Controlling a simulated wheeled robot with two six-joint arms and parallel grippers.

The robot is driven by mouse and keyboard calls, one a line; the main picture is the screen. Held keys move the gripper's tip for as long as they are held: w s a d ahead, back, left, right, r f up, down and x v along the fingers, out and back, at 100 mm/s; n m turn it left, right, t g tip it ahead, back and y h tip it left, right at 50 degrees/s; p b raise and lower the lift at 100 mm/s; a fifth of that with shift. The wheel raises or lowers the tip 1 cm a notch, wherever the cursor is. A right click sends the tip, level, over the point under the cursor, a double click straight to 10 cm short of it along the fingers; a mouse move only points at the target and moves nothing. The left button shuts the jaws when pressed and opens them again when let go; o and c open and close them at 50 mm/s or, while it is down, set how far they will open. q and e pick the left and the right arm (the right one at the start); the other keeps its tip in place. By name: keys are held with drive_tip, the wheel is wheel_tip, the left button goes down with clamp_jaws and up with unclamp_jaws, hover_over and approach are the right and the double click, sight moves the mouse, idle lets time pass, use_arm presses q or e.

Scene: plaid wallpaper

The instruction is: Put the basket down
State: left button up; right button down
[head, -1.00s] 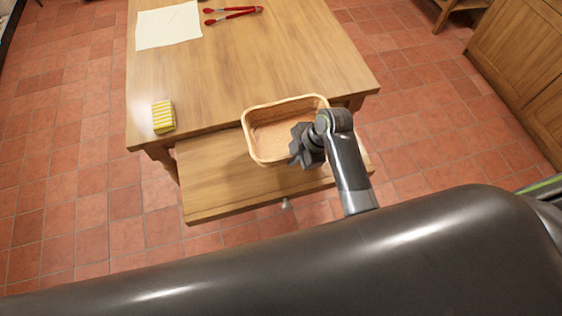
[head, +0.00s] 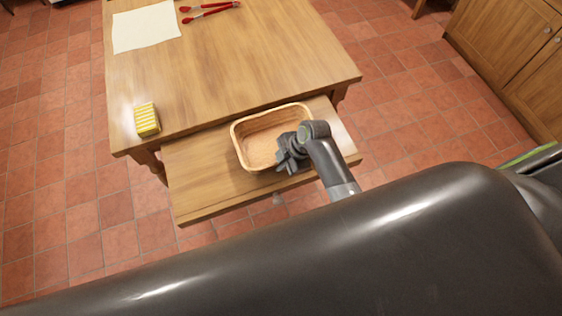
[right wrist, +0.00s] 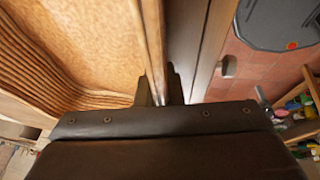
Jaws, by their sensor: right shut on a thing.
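The tan basket (head: 240,143) is a rounded rectangular tub, upright and empty. It is over the wooden surface of the pulled-out drawer (head: 200,185) at the table's near side. I cannot tell whether its bottom touches the drawer. My right gripper (head: 290,155) is shut on the basket's near right rim. In the right wrist view the basket's inside (right wrist: 75,40) fills the left, and the rim runs between the fingers (right wrist: 160,92). My left gripper is not in view.
The wooden table (head: 230,65) holds a yellow striped sponge (head: 147,120), a white cloth (head: 146,27) and red tongs (head: 210,11). The drawer's knob (head: 278,198) faces me. Cabinets (head: 510,60) stand at the right. The drawer is bare left of the basket.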

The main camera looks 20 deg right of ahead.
drive_tip(key=c, duration=1.6)
unclamp_jaws()
drive_tip(key=shift+f, duration=0.1)
drive_tip(key=shift+o, duration=0.2)
drive_tip(key=v, duration=1.2)
